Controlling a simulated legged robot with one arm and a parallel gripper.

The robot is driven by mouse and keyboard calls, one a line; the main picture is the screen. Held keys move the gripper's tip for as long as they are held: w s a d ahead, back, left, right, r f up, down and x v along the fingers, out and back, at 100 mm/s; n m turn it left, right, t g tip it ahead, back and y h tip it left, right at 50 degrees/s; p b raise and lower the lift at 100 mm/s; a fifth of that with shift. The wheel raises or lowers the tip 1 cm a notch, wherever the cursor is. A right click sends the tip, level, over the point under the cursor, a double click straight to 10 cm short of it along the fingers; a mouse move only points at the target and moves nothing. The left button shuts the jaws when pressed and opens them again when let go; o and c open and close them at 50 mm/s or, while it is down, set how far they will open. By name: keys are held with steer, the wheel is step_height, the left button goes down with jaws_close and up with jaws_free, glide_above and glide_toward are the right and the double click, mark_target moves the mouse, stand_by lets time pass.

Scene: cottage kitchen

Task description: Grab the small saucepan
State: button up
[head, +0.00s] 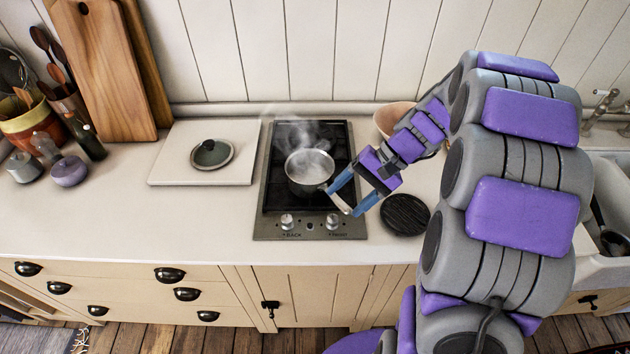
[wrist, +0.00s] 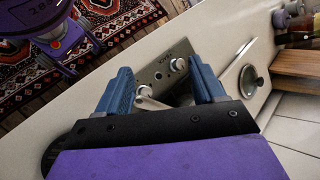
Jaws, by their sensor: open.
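The small saucepan (head: 309,168) is metal and steaming. It sits upright on the black hob in the head view, its light handle (head: 339,202) pointing toward the front right. My gripper (head: 341,200) is open, with its blue fingers on either side of the handle near its end. In the wrist view the handle end (wrist: 145,97) shows between the open fingers of my gripper (wrist: 160,64). I cannot tell whether either finger touches it. The pan's body is not clearly visible in the wrist view.
The hob (head: 264,215) has two knobs at its front. A dark round trivet (head: 405,214) lies right of it, and a bowl (head: 387,117) stands behind my arm. A lid (head: 212,153) rests on a white board (head: 170,170) to the left. The front left counter is clear.

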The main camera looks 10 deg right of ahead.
steer(key=w+d+f+m+t+y, duration=0.35)
steer(key=w+d+f, duration=0.25)
steer(key=w+d, duration=0.5)
steer(key=t+b, duration=0.1)
steer(key=b, duration=0.2)
glide_toward(322, 186)
steer(key=a+f, duration=0.2)
steer(key=a, duration=0.1)
steer(key=shift+f, duration=0.25)
steer(key=shift+w+b+x, duration=0.15)
steer(key=shift+b+x, duration=0.25)
steer(key=shift+x, duration=1.2)
steer(key=shift+w+b+x, duration=0.15)
steer(key=shift+b+x, duration=0.25)
steer(key=shift+x, duration=1.2)
steer(key=shift+r, duration=0.25)
steer(key=shift+d, duration=0.1)
jaws_close()
